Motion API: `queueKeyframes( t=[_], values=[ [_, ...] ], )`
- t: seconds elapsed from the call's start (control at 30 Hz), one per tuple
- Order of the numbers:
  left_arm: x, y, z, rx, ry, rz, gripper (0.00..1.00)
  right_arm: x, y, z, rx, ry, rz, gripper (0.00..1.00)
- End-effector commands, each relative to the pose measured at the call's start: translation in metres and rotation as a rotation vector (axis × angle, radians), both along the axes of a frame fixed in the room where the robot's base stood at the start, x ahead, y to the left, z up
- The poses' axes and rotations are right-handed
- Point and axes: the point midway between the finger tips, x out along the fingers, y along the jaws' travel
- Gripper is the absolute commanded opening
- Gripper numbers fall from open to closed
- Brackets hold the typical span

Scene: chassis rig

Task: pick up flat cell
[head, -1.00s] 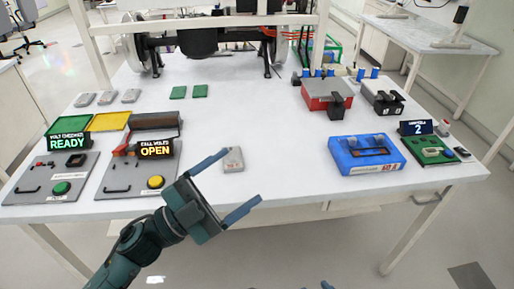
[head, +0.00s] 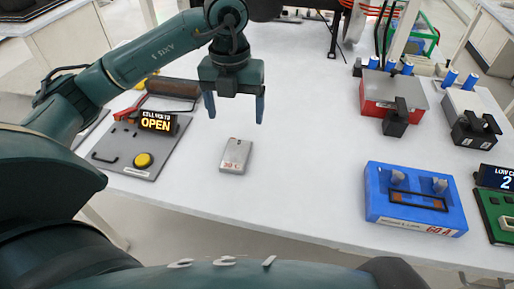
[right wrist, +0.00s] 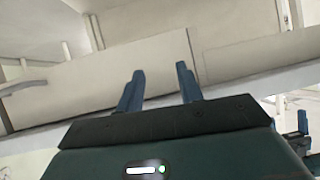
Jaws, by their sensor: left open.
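The flat cell (head: 236,155) is a thin grey block with orange-red print on its near end. It lies flat on the white table in the head view. My left gripper (head: 235,112) points down with its two blue fingers apart. It appears above and slightly behind the cell, empty and not touching it. My right gripper shows only in the right wrist view (right wrist: 160,85). Its blue fingers stand apart with nothing between them, facing pale panels below the table edge.
A grey panel (head: 118,160) with a yellow button and a lit OPEN display (head: 158,122) stands left of the cell. A blue 60 A block (head: 412,218) and a red-and-grey box (head: 378,98) stand to the right. The table (head: 300,175) is clear around the cell.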

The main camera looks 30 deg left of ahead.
Motion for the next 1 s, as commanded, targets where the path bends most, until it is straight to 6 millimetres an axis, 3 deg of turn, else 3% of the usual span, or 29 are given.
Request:
queueKeyframes(
  t=[0.4, 0.67, 1.0],
  values=[
    [0.0, 0.003, -0.065, 0.013, 0.002, 0.007, 0.8, -0.003, 0.004, 0.0, 0.006, 0.008, 0.0, 0.36],
    [0.001, 0.005, -0.085, 0.013, 0.002, 0.007, 0.8, -0.002, 0.002, 0.001, 0.001, 0.008, -0.004, 0.36],
    [0.003, 0.009, -0.128, 0.011, 0.0, 0.005, 0.8, 0.0, 0.0, 0.004, -0.014, 0.008, -0.004, 0.36]
  ],
)
